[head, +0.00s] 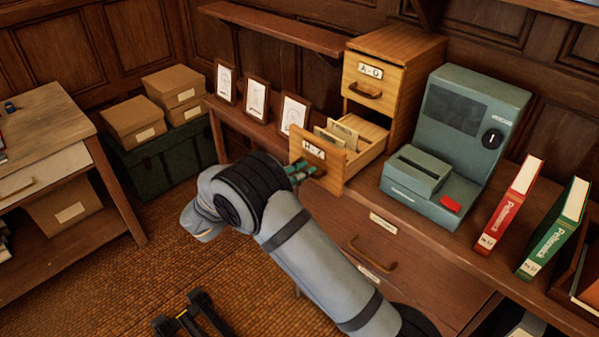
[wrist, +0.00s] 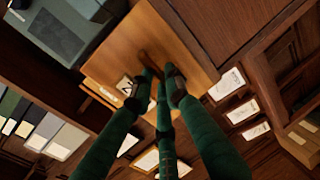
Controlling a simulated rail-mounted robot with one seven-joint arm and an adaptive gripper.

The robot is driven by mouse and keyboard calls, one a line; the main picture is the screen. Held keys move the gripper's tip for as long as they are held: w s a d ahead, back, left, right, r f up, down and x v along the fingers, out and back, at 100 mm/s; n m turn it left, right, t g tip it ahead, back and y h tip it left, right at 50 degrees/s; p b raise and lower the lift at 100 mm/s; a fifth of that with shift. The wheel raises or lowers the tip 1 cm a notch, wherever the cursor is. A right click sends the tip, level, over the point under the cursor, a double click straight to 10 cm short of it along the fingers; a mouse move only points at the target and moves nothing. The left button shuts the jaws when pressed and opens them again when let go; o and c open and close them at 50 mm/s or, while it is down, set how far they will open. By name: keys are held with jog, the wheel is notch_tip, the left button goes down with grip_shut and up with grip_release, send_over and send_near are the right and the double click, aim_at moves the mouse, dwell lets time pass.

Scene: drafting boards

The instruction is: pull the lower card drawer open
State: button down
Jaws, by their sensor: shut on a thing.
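The wooden card cabinet (head: 405,62) stands on the brown desk. Its lower card drawer (head: 332,172), with an H-Z label, is pulled well out, and cards (head: 342,130) show inside it. The upper drawer (head: 372,82), labelled A-G, is shut. My gripper (head: 307,171) is at the front of the lower drawer, shut on its handle. In the wrist view the green fingers of my gripper (wrist: 160,78) close around the brown handle (wrist: 147,60) on the drawer front (wrist: 190,42). The fingers hide part of the handle and label.
A grey-green machine (head: 470,125) stands right of the cabinet, close to the open drawer. Picture frames (head: 257,98) stand left of it. Red (head: 510,205) and green (head: 555,230) books stand at the right. Boxes (head: 135,120) sit at the back left. Floor in front is open.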

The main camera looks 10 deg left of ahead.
jog(key=c, duration=1.7)
grip_release()
jog(key=v, duration=1.2)
